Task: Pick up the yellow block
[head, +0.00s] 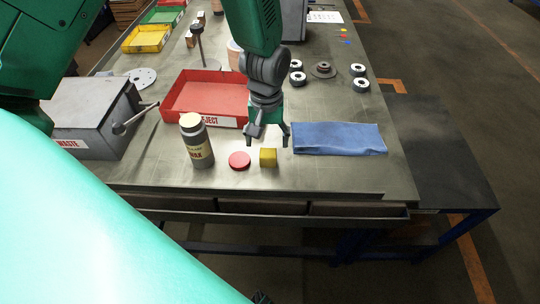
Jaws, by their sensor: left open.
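The small yellow block (268,157) lies on the grey bench top near its front edge, just right of a round red disc (239,160). My left gripper (267,141) hangs above and slightly behind the block, fingers pointing down. It is open and empty, with its fingers spread to either side, and it looks apart from the block. My right gripper does not show.
A grey bottle (198,143) stands left of the red disc. A red reject tray (206,95) lies behind, and a folded blue cloth (338,138) lies right of the gripper. A grey waste box (94,118) stands at left. The bench front strip is clear.

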